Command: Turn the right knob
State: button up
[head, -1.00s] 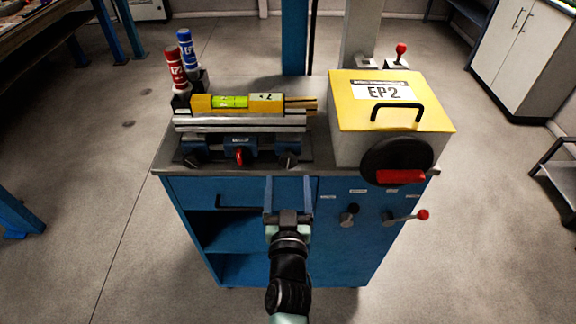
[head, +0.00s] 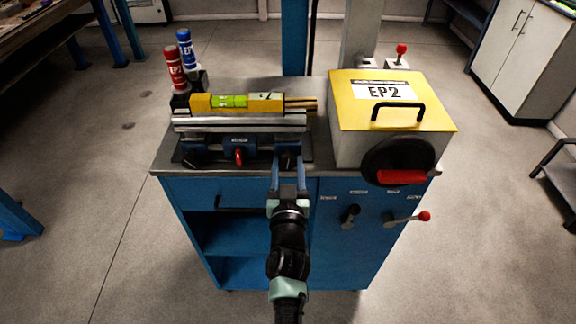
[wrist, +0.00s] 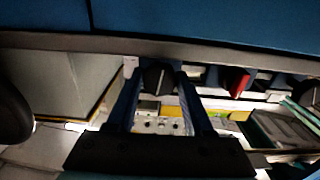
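The blue fixture on the cart top has a row of knobs along its front. The right knob (head: 289,160) is black, beside a red knob (head: 239,156) in the middle and another black knob at the left. In the wrist view, the right knob (wrist: 157,78) shows between my fingertips, with the red knob (wrist: 238,82) to its right. My gripper (head: 288,168) is at the front of the right knob, one finger on each side. The fingers stand apart in the wrist view (wrist: 156,80), with small gaps beside the knob. Contact is not clear.
A yellow-lidded box (head: 390,100) with a black handwheel (head: 398,160) stands to the right. A spirit level (head: 238,102) lies on the fixture. Red and blue markers (head: 180,65) stand at back left. A lever (head: 408,218) sticks out of the cart front.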

grip_shut()
jog(key=m, duration=0.4)
jog(key=shift+m, duration=0.4)
jog(key=o, duration=0.7)
grip_release()
jog(key=s+p, duration=0.1)
jog(key=s, duration=1.2)
jog(key=shift+c, duration=0.2)
